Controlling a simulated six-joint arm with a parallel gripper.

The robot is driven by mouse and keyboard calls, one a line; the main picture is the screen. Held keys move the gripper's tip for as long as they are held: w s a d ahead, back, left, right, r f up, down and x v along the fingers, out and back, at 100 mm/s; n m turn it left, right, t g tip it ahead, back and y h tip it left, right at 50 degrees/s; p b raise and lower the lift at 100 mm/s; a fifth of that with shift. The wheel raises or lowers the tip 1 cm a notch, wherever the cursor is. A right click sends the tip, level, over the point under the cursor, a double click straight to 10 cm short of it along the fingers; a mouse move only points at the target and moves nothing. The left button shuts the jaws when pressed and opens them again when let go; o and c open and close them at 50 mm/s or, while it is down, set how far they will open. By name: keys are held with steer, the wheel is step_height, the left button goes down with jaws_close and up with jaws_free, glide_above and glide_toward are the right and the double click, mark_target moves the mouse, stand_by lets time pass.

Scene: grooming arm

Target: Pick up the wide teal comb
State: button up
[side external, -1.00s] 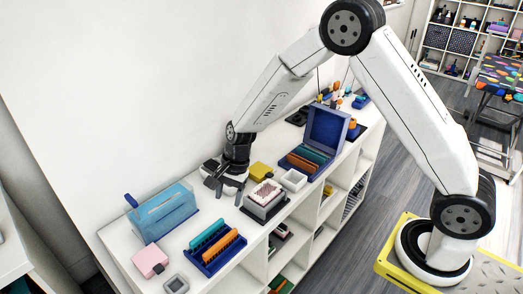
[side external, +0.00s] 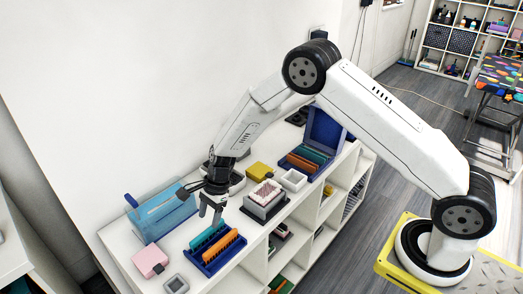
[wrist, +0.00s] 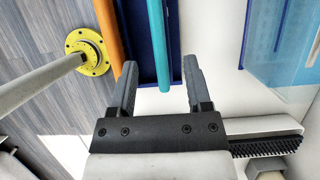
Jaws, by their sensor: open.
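A teal comb (side external: 206,240) stands in a blue rack (side external: 234,254) at the front of the shelf top, beside an orange comb (side external: 219,247). My gripper (side external: 211,214) is open and empty, above the rack's far end. In the wrist view, the end of the teal comb (wrist: 159,40) shows between my gripper's fingers (wrist: 161,63), apart from both. The orange comb (wrist: 108,30) lies left of the left finger. The blue rack (wrist: 142,20) shows between the two combs.
A clear blue box (side external: 165,212) stands left of the rack, with a pink box (side external: 150,261) in front. A grey-white box (side external: 265,200) is to the right. Farther back is an open blue case (side external: 323,130) with teal and orange pieces. A black-bristled brush (wrist: 268,146) lies near my right finger.

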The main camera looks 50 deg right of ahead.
mark_target(208, 230)
steer(key=shift+a+f, duration=0.1)
steer(key=shift+f, duration=0.1)
steer(key=shift+x, duration=2.5)
steer(key=shift+f, duration=0.35)
jaws_close()
